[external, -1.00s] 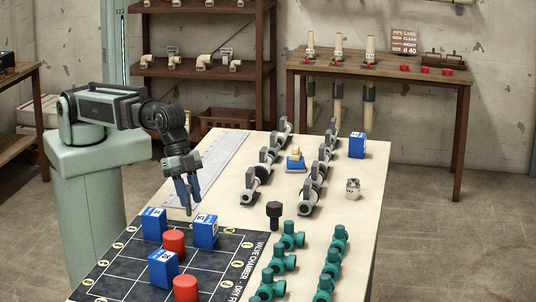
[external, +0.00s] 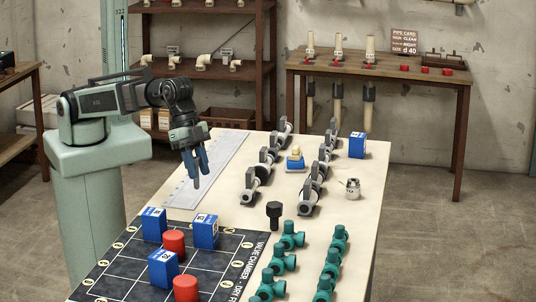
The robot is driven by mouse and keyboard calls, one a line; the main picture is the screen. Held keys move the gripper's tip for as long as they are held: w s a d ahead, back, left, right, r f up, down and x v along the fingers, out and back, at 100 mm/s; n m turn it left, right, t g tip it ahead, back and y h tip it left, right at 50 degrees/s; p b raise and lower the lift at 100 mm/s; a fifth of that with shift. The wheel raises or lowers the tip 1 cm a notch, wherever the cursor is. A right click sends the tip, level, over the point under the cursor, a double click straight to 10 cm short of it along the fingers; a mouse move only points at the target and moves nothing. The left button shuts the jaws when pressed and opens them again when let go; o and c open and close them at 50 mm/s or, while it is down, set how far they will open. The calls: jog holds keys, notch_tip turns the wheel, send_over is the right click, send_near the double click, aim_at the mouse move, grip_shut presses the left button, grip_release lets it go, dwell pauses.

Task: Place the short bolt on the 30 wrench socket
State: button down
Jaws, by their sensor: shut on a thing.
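A black bolt (external: 274,215) with a wide head stands upright on the table, head up, just beyond the dark mat. A small silver cylindrical piece (external: 352,189) with a dark mark stands at the table's right side. It may be the wrench socket, but its number is too small to read. My gripper (external: 196,186) points down above the left part of the table, well left of the bolt and the silver piece. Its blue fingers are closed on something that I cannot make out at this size.
Blue numbered boxes (external: 205,231) and red cylinders (external: 186,288) stand on the dark grid mat (external: 226,262). Green valves (external: 291,236) stand in two rows at front right. Grey pipe fittings (external: 310,190) form two rows farther back. A pale ruled strip (external: 213,165) lies along the left edge.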

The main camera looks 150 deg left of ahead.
jog(key=w+a+r+n+y, duration=0.1)
jog(key=a+n, duration=0.2)
jog(key=a, duration=1.5)
jog(key=w+a+r+n+y, duration=0.1)
jog(key=w+a+r+n, duration=0.1)
jog(key=a, duration=1.5)
jog(key=n+g+y, duration=0.1)
jog(key=n+g, duration=0.1)
jog(key=n, duration=0.3)
send_over(356, 179)
notch_tip(356, 179, down, 8)
jog(key=shift+w+d+r, duration=0.1)
jog(key=shift+r, duration=0.1)
jog(key=shift+f, duration=0.1)
jog(key=c, duration=0.8)
grip_release()
jog(key=shift+c, duration=0.2)
jog(key=v, duration=1.2)
jog(key=shift+d, duration=0.2)
